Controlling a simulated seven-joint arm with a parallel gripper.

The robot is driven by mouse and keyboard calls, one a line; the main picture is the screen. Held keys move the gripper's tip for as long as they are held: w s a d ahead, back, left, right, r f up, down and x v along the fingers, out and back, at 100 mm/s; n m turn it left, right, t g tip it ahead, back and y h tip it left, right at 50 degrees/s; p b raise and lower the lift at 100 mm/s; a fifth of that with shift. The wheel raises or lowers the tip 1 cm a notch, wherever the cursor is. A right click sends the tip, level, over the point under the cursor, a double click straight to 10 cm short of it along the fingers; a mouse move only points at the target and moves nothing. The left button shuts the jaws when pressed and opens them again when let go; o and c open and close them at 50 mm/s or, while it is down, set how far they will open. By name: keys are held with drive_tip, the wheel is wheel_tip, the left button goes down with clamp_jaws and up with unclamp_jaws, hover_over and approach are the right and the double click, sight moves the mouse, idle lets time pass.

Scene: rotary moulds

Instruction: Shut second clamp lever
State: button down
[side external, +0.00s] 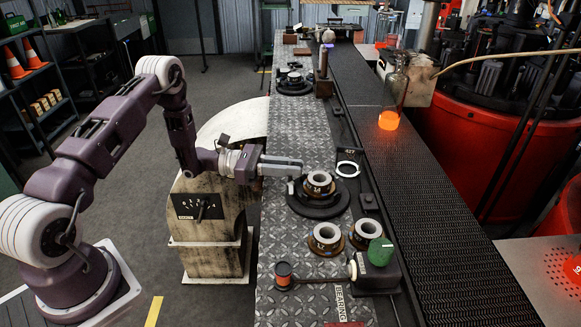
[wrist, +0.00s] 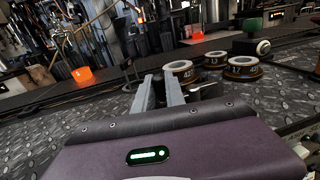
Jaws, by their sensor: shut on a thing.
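A ring-shaped mould (side external: 318,184) with a grey top and bronze base sits on a round black clamp fixture (side external: 326,210) on the plated bench. The mould (wrist: 181,73) also shows just beyond my fingertips in the wrist view. My gripper (side external: 300,165) reaches in from the left, level, at the fixture's back-left edge. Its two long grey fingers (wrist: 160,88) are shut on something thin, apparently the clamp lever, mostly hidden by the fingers. A small pale post (side external: 290,187) stands at the fixture's left rim, below the fingertips.
Two more ring moulds (side external: 326,237) and a green-knobbed box (side external: 380,252) stand in front of the fixture. A dark-handled lever (side external: 284,275) lies front left. A white ring (side external: 348,169) is behind right. Another fixture (side external: 294,84) stands farther back. A dark conveyor (side external: 420,190) runs along the right.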

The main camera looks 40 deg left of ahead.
drive_tip(key=n+t+y, duration=0.1)
drive_tip(key=y, duration=0.1)
drive_tip(key=s+n+t+y, duration=0.1)
drive_tip(key=n+t+y, duration=0.1)
drive_tip(key=a+n+t+y, duration=0.1)
drive_tip(key=n+t+y, duration=0.1)
drive_tip(key=shift+s, duration=0.4)
drive_tip(key=n+y, duration=0.1)
drive_tip(key=y, duration=0.1)
drive_tip(key=s+n+t+y, duration=0.1)
drive_tip(key=n+y, duration=0.1)
drive_tip(key=y, duration=0.1)
drive_tip(key=n+t+y, duration=0.1)
drive_tip(key=n+y, duration=0.1)
drive_tip(key=shift+s+a+y, duration=0.2)
drive_tip(key=shift+s+y, duration=0.1)
drive_tip(key=shift+s, duration=0.1)
drive_tip(key=shift+s+n+y, duration=0.25)
drive_tip(key=shift+n+y, duration=0.75)
drive_tip(key=shift+y, duration=0.4)
drive_tip(key=shift+d, duration=0.1)
drive_tip(key=shift+f, duration=0.1)
drive_tip(key=c, duration=1.4)
unclamp_jaws()
